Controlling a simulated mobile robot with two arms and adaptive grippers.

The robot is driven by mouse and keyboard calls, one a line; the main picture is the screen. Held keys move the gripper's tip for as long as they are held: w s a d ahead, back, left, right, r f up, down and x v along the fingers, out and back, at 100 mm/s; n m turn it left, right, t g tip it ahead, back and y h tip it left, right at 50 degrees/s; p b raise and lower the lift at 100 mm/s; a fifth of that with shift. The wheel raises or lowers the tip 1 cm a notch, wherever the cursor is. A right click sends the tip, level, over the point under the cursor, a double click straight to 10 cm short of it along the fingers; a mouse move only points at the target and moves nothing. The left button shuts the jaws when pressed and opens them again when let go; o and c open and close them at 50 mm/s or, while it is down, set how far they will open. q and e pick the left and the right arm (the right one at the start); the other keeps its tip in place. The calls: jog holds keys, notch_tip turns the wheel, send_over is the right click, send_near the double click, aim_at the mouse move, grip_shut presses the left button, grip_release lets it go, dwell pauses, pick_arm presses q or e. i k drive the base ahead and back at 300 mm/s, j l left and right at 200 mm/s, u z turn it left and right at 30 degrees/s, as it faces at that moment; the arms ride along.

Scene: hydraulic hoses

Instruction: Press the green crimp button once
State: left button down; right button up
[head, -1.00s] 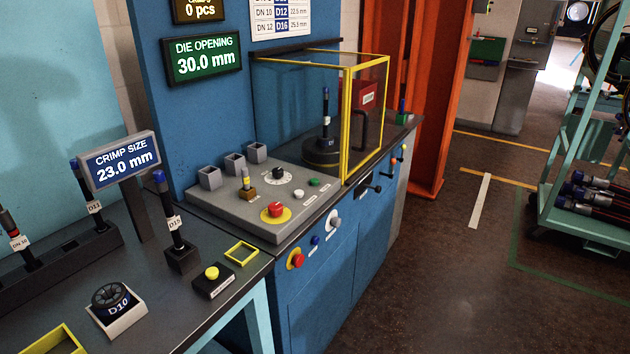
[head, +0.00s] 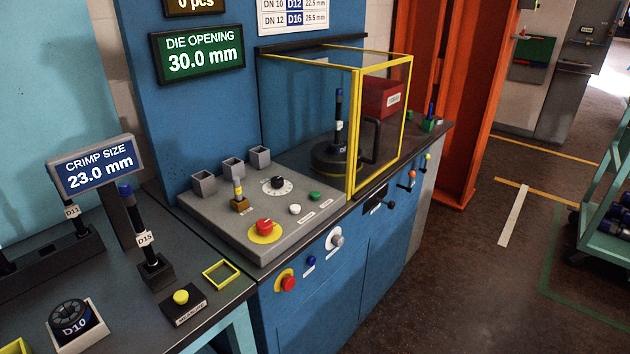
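The green crimp button (head: 314,196) is a small round cap on the sloping grey control panel (head: 215,222), at its right side near the yellow-framed guard. A white button (head: 295,209) sits just left of it, and a black dial (head: 278,183) lies behind. A red mushroom button on a yellow ring (head: 264,227) is at the panel's front. Neither of my grippers shows in the head view.
The yellow-edged clear guard (head: 354,130) stands right of the panel, with a dark die holder and hose end inside. Small grey cups (head: 204,182) line the panel's back. A display reading 30.0 mm (head: 198,53) hangs above. Open floor (head: 450,270) lies at right.

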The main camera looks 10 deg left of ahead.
aim_at(315, 196)
jog(key=i+l+u, duration=0.2)
jog(key=i+l, duration=0.15)
jog(key=i+l+u, duration=0.15)
jog(key=i+l, duration=0.15)
jog(key=l, duration=0.15)
